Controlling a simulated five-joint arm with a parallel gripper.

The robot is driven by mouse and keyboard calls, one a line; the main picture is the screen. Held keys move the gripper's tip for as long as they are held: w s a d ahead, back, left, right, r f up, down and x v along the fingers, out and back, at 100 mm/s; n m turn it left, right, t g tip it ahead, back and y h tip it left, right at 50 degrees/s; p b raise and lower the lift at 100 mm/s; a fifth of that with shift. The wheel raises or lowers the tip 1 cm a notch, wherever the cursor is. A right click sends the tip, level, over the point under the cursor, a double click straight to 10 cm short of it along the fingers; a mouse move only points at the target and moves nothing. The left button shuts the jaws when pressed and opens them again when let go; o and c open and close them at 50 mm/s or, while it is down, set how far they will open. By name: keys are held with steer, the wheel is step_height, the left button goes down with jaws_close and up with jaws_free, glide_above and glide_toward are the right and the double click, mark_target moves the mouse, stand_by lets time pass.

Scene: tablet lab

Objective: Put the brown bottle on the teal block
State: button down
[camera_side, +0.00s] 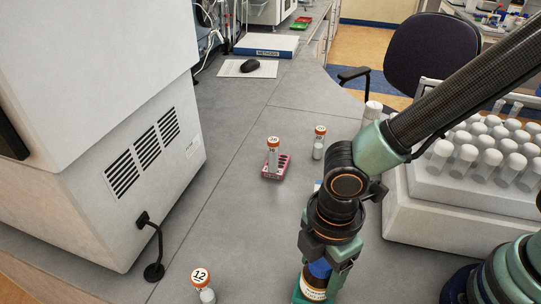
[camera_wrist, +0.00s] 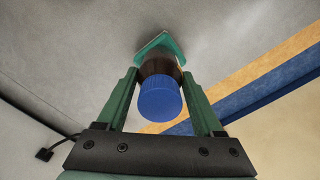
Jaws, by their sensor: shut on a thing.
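The brown bottle has a blue cap and a pale label. In the side view the bottle (camera_side: 314,286) is upright at the bottom edge, partly covered by my gripper (camera_side: 322,272). In the wrist view its blue cap (camera_wrist: 160,101) and brown body (camera_wrist: 160,67) are between the two green fingers of my gripper (camera_wrist: 160,78), which is shut on it. The teal block (camera_wrist: 154,43) shows just beyond the bottle's base, in line with it. I cannot tell whether the base touches the block.
A red rack (camera_side: 276,174) with an orange-capped vial (camera_side: 273,150) stands mid-bench, near another vial (camera_side: 319,143). A vial marked 12 (camera_side: 203,284) stands at bottom left. A white rack of tubes (camera_side: 440,205) is at right, a large white machine (camera_side: 110,140) at left.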

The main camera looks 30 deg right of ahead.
steer(key=shift+f, duration=0.15)
steer(key=shift+c, duration=0.2)
jaws_free()
